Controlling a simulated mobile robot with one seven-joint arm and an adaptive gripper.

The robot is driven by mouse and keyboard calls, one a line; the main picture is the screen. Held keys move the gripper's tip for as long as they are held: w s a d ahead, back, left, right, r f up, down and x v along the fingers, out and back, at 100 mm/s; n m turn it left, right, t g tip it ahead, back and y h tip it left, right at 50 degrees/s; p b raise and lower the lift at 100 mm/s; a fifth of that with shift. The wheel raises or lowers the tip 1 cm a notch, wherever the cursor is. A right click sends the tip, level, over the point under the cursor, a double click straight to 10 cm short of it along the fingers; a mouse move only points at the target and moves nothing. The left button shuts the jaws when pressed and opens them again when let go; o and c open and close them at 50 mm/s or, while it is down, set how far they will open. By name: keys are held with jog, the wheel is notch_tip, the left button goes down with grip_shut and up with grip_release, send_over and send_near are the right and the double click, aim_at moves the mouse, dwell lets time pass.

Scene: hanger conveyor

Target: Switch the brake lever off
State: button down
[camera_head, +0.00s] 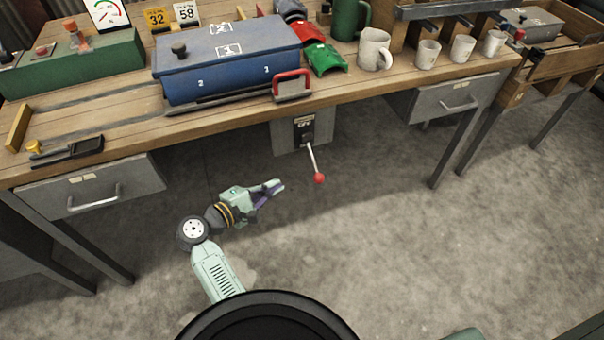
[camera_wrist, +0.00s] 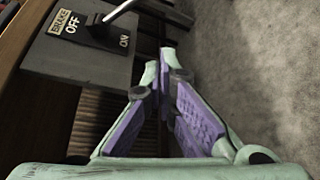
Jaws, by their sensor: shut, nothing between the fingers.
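The brake lever (camera_head: 313,160) is a thin metal rod with a red ball knob (camera_head: 319,178). It comes out of a dark plate on a grey box (camera_head: 285,136) under the workbench front edge and points down and outward. In the wrist view, the brake plate (camera_wrist: 70,36) reads BRAKE, OFF and ON, and the lever rod (camera_wrist: 122,10) leans toward the ON side; its knob is out of frame. My gripper (camera_head: 279,187) is shut and empty, left of the knob and apart from it. Its closed fingers (camera_wrist: 167,62) also show in the wrist view.
The wooden workbench (camera_head: 130,120) is above my gripper, with a left drawer (camera_head: 90,190) and a right drawer (camera_head: 452,98). A red handle (camera_head: 292,86) sits at its front edge. A blue box (camera_head: 225,65) and mugs (camera_head: 374,48) stand on top. The floor below is clear.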

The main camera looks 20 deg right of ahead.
aim_at(313, 162)
jog(key=w+d+p, duration=0.1)
jog(key=d+p, duration=0.4)
jog(key=d, duration=0.4)
jog(key=shift+d+f, duration=0.15)
jog(key=shift+w, duration=0.15)
dwell(0.5)
